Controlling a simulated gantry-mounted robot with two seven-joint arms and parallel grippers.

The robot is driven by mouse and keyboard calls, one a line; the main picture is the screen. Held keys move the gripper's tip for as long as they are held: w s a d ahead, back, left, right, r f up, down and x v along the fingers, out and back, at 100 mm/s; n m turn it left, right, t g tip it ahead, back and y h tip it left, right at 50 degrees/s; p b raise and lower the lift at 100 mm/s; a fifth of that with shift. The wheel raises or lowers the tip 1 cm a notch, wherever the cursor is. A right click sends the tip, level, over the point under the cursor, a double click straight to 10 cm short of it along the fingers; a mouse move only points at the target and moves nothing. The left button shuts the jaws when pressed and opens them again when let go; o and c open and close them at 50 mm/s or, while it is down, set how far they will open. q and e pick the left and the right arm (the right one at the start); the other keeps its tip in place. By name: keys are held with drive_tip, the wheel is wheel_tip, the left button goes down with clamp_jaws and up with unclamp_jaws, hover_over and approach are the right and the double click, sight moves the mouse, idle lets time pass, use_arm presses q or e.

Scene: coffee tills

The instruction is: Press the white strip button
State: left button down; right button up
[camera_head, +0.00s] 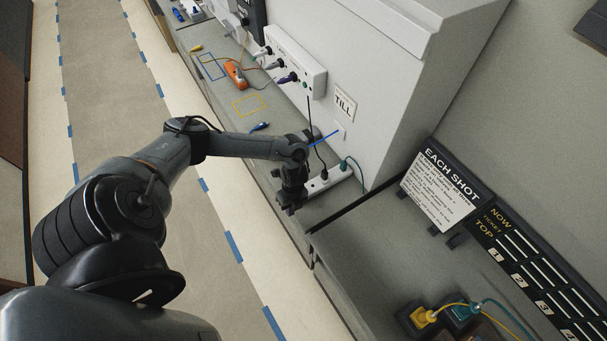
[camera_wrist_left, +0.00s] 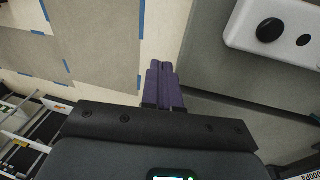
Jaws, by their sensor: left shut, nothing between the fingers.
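A white strip (camera_head: 328,181) lies on the counter, just right of my left gripper (camera_head: 290,207). A green plug (camera_head: 345,166) sits at its far end, and my wrist partly hides its near end. The strip also shows at the top right of the left wrist view (camera_wrist_left: 240,35), with a round black button (camera_wrist_left: 271,30) and a smaller dark spot beside it. My left gripper, with its fingers together (camera_wrist_left: 165,82), points down near the counter edge. It is empty and apart from the strip in the wrist view. My right gripper is out of view.
Another white strip (camera_head: 312,77) with several plugs is mounted on the till cabinet (camera_head: 375,100). An orange device (camera_head: 235,75) and cables lie farther along the counter. The "EACH SHOT" sign (camera_head: 440,190) stands at the right. A dark seam crosses the counter.

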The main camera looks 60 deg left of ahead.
use_arm(q)
drive_tip(key=w+a+r+t+y, duration=0.1)
drive_tip(key=w+a+r+t, duration=0.1)
drive_tip(key=w+a+r, duration=0.6)
drive_tip(key=f+b, duration=0.2)
drive_tip(key=d+f+b, duration=0.1)
drive_tip(key=f+b, duration=0.1)
drive_tip(key=w+f+b, duration=0.1)
drive_tip(key=f+b, duration=0.1)
drive_tip(key=shift+d+f, duration=0.2)
drive_tip(key=shift+f, duration=0.2)
drive_tip(key=shift+f+b, duration=0.7)
drive_tip(key=shift+f, duration=0.2)
drive_tip(key=shift+f, duration=0.15)
